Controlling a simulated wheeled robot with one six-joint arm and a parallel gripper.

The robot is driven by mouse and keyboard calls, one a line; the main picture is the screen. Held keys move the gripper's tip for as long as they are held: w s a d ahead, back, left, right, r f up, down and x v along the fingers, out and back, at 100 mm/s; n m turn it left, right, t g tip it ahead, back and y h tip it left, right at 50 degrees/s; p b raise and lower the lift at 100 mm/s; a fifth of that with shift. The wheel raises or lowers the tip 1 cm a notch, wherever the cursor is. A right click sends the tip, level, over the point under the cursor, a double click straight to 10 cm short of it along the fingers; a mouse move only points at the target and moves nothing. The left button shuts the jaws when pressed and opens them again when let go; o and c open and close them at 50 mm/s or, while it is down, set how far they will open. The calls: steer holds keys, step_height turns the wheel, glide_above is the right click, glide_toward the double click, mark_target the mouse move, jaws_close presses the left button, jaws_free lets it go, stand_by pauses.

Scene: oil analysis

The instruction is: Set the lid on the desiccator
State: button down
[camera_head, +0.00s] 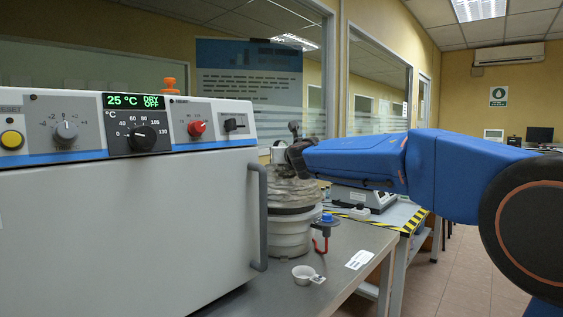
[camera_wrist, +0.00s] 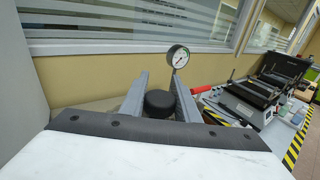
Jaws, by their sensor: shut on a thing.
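The desiccator (camera_head: 290,238) is a white round vessel on the grey bench, beside the oven in the head view. Its lid (camera_head: 290,190), a clear greyish dome, is directly above the body, with a dark rim between them. I cannot tell whether the lid touches the body. My gripper (camera_head: 292,152) is at the top of the lid. In the wrist view, my gripper (camera_wrist: 160,85) has its two grey fingers on either side of the lid's black knob (camera_wrist: 160,104) and is shut on it. A round pressure gauge (camera_wrist: 178,56) stands just beyond the fingers.
A large oven (camera_head: 130,200) with a handle fills the left, close to the desiccator. A small white cup (camera_head: 304,274) and a blue-topped red fitting (camera_head: 325,226) are on the bench. Equipment (camera_wrist: 250,100) stands on the striped-edge table to the right.

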mark_target(293, 178)
steer(key=shift+f, duration=1.35)
steer(key=c, duration=1.4)
jaws_free()
steer(key=shift+f, duration=0.1)
steer(key=shift+o, duration=0.2)
steer(key=shift+s+d, duration=0.1)
steer(key=shift+s, duration=0.1)
steer(key=v, duration=1.1)
steer(key=shift+s+d, duration=0.1)
steer(key=shift+s, duration=0.2)
steer(key=shift+d, duration=0.1)
